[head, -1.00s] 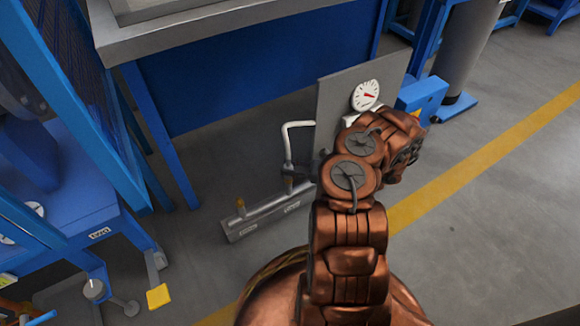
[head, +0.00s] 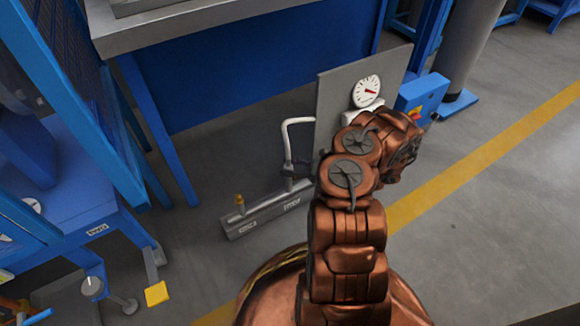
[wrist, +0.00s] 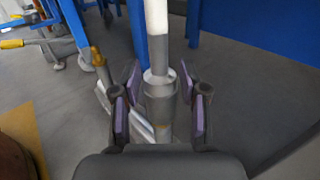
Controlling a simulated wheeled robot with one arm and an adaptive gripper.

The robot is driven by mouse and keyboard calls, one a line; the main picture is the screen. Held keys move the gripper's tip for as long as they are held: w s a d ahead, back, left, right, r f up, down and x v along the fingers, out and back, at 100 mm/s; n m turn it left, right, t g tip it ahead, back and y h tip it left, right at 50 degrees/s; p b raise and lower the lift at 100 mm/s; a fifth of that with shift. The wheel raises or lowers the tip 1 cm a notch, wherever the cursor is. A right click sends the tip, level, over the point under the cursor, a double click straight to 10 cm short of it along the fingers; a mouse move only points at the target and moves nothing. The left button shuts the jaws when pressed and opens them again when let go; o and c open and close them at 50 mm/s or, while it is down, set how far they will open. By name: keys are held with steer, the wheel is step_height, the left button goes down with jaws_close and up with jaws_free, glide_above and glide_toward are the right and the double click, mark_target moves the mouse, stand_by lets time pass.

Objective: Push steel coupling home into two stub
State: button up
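The steel coupling (wrist: 160,100) is a grey cylinder in the middle of the wrist view, with a white and grey pipe (wrist: 157,28) rising from its top. My gripper (wrist: 160,72) is open, with its purple-padded fingers on either side of the coupling and a narrow gap showing on each side. In the head view the bent white pipe (head: 298,122) runs down to a low grey base (head: 265,213) with two labels. A brass-topped stub (head: 240,204) stands at the base's left end; it also shows in the wrist view (wrist: 98,60). The stub under the coupling is hidden.
A grey upright panel (head: 335,100) with a round gauge (head: 367,90) stands behind my arm. A blue bench with a grey top (head: 200,30) is behind the base. A blue box (head: 422,95) is to the right. Open floor (head: 480,230) lies at the right.

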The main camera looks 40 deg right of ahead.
steer(key=shift+o, duration=1.3)
steer(key=v, duration=1.2)
